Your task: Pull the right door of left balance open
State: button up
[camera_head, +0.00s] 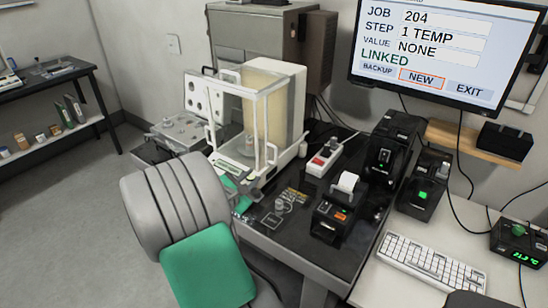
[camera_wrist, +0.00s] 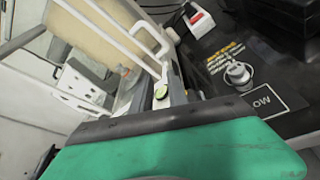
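The left balance (camera_head: 278,95) stands on the dark table, with a clear draft shield and a tan panel inside. Its white right-door handle (camera_head: 272,153) shows at the front right corner. In the wrist view a white looped handle (camera_wrist: 148,38) lies just beyond my fingers. My gripper (camera_wrist: 163,80) points at the balance's front, its two dark fingers apart with a gap between them. A small yellow-green display shows through that gap. I see nothing clearly gripped. In the head view my grey and green arm mostly hides the gripper.
A metal weight (camera_head: 280,205) stands on the table right of my gripper, also in the wrist view (camera_wrist: 237,73). A red-and-white box (camera_head: 323,158), a small printer (camera_head: 338,215) and black devices stand further right.

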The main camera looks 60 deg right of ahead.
aim_at(275, 157)
jog(key=s+d+n+h, duration=0.1)
jog(key=d+n, duration=0.1)
jog(key=d, duration=0.1)
jog(key=s+d+r+n+h, duration=0.1)
jog(key=d+n, duration=0.1)
jog(key=d, duration=0.2)
jog(key=s+d+n+p, duration=0.1)
jog(key=d+n, duration=0.1)
jog(key=d, duration=0.2)
jog(key=shift+d+r+n+h, duration=0.25)
jog(key=shift+r+n+h, duration=0.05)
jog(key=shift+r+h, duration=0.1)
jog(key=shift+c, duration=0.3)
grip_shut()
dwell(0.4)
